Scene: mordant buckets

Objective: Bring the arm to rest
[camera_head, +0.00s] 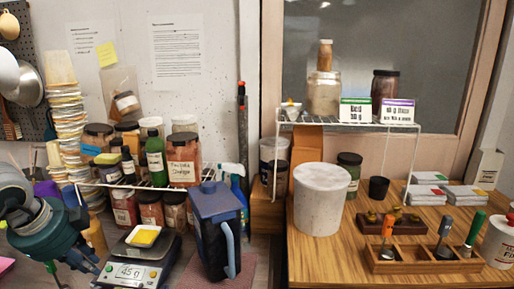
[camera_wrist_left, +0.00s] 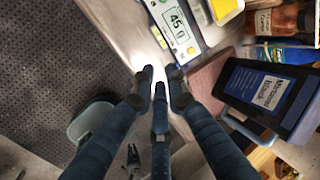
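My left gripper (camera_head: 82,232) is at the left of the head view, in front of the left bench's edge and left of the scale. Its dark blue fingers are spread apart with nothing between them. In the left wrist view the fingers (camera_wrist_left: 160,80) reach up past the bench edge, open and empty, with the scale just beyond their tips. My right gripper does not show in the head view. A small dark claw-like shape (camera_wrist_left: 132,160) low in the left wrist view is too small to identify.
A scale (camera_head: 133,266) with a yellow-filled dish (camera_head: 144,236) and a dark blue jug (camera_head: 217,225) stand near the gripper. Stacked cups (camera_head: 66,115) and a rack of jars (camera_head: 150,185) are behind. A white bucket (camera_head: 320,200) stands on the right bench. Grey floor (camera_wrist_left: 50,60) lies left of the fingers.

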